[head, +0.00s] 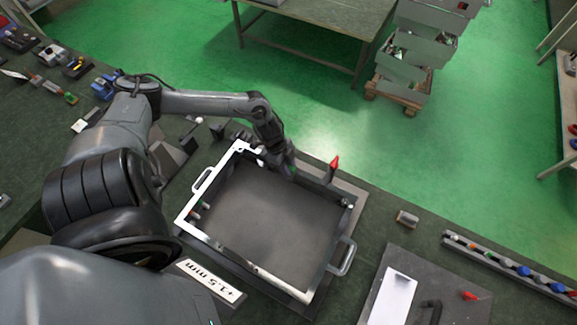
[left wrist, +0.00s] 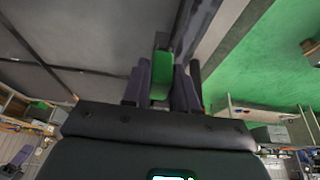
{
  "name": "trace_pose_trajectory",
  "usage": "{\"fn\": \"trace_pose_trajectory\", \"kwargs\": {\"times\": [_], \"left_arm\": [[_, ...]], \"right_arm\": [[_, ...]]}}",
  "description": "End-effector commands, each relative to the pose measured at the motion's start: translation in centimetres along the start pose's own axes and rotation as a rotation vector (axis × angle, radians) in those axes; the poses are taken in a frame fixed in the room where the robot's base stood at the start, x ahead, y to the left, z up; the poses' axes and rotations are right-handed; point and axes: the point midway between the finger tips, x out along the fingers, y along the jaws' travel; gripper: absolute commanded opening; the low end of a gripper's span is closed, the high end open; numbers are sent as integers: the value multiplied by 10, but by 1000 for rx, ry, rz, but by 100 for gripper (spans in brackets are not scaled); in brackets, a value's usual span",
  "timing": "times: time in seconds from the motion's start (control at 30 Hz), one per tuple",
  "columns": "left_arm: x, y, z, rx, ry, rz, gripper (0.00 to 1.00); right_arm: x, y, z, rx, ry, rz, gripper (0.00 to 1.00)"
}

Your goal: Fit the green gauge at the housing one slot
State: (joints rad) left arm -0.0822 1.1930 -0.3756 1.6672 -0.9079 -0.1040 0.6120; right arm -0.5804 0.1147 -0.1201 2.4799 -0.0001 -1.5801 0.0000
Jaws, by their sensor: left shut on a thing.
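The housing is a shallow rectangular frame (head: 213,181) with a dark flat floor and a handle on its left and right sides. My left gripper (head: 285,168) is at the housing's far wall, reaching down from above. In the left wrist view my left gripper (left wrist: 161,88) is shut on the green gauge (left wrist: 161,72), which sits between the two dark fingers. A housing wall runs close past the gauge there. The gauge is mostly hidden by the gripper in the head view. I cannot tell whether it touches the housing or sits in a slot.
A red upright piece (head: 334,164) stands just right of my left gripper. A dark board (head: 462,299) with a white sheet (head: 391,298) and a rail of coloured parts (head: 508,265) are at the right.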

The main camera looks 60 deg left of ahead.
Motion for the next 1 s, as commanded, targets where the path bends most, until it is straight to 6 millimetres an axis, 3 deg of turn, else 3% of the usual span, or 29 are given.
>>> {"fn": "trace_pose_trajectory", "kwargs": {"times": [0.17,0.2,0.37,0.77,1.0], "left_arm": [[4,0,2,0,1,0,0],[4,0,1,0,1,0,32],[4,0,1,0,0,0,56],[-1,0,2,1,-2,-1,57],[-30,0,3,3,-5,-1,57]], "right_arm": [[3,1,1,-4,0,3,43],[2,1,1,-5,-1,4,43],[2,2,1,-9,-1,7,43],[2,2,1,-7,-1,6,43],[-1,1,0,-3,0,2,43]]}}
